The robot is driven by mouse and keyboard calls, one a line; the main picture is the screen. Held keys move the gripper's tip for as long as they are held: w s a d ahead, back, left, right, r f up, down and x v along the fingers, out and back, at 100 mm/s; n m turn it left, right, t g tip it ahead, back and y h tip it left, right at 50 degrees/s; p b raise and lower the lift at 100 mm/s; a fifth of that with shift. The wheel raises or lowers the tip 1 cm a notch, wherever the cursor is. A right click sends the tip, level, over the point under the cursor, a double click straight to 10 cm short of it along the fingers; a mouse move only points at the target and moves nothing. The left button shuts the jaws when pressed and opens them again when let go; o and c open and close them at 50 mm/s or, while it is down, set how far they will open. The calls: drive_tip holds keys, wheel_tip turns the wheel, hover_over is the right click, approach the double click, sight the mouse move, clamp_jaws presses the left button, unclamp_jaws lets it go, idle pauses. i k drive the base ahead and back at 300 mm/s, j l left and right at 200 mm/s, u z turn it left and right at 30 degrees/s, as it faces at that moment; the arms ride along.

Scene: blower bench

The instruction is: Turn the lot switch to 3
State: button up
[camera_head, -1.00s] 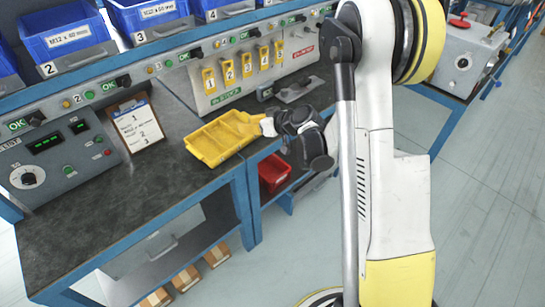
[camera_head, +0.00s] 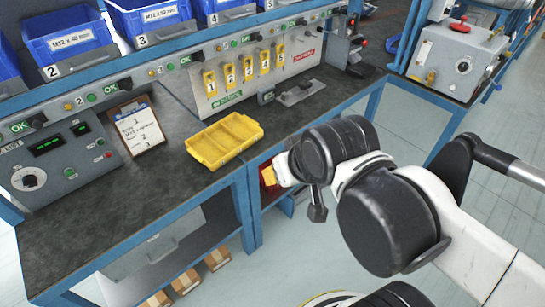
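A grey control box stands at the left end of the bench. The lot switch looks to be the round dial (camera_head: 29,180) on its front, a dark knob on a white disc; the mark it points to is too small to read. A clipboard card (camera_head: 139,129) with handwritten lines leans beside the box. My gripper (camera_head: 268,175) is at the bench's front edge, to the right of the yellow tray and far right of the dial. Only a small yellow and white part of it shows beyond my wrist. Its fingers cannot be made out.
An empty yellow tray (camera_head: 225,140) lies on the bench. Blue bins (camera_head: 152,20) line the shelf above. A panel with numbered yellow tags (camera_head: 247,68) stands behind. The dark bench top (camera_head: 110,210) in front of the control box is clear.

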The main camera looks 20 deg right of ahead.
sight(29, 181)
drive_tip(key=u, duration=1.4)
drive_tip(key=i+l, duration=0.1)
drive_tip(key=l, duration=0.2)
drive_tip(key=i+l+z, duration=0.1)
drive_tip(key=l, duration=0.25)
drive_tip(key=i+l, duration=0.15)
drive_tip(key=l, duration=0.15)
